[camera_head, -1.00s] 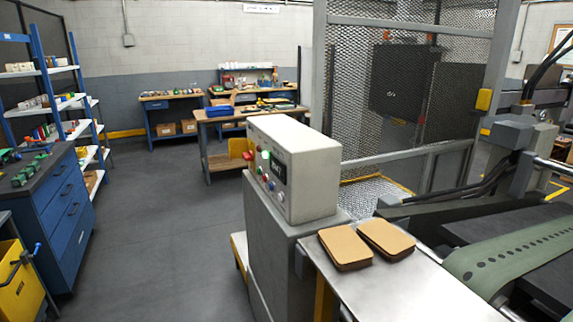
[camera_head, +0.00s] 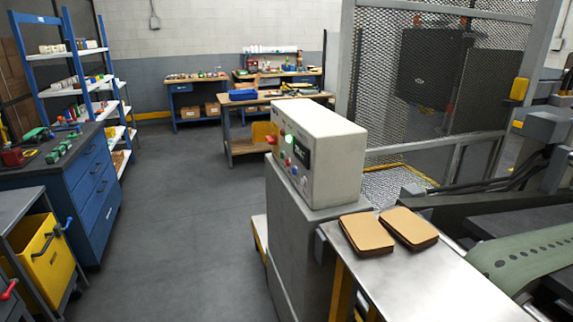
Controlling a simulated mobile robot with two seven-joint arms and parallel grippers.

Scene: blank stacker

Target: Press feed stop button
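A pale control box (camera_head: 325,143) stands on a grey pedestal (camera_head: 300,238) right of the picture's middle. Its button panel faces left and is seen at a slant. The panel carries a lit green button (camera_head: 289,139), a red button (camera_head: 281,133), several smaller coloured buttons and a dark display (camera_head: 302,157). The labels are too small to read, so I cannot tell which one is the feed stop button. Neither of my grippers is in view.
A metal table (camera_head: 432,284) with two stacks of brown blanks (camera_head: 366,233) adjoins the pedestal on the right, by a green belt (camera_head: 520,257). A mesh fence (camera_head: 400,110) stands behind. A blue cabinet (camera_head: 95,190) and yellow bin (camera_head: 38,250) stand left. The grey floor (camera_head: 185,215) between is clear.

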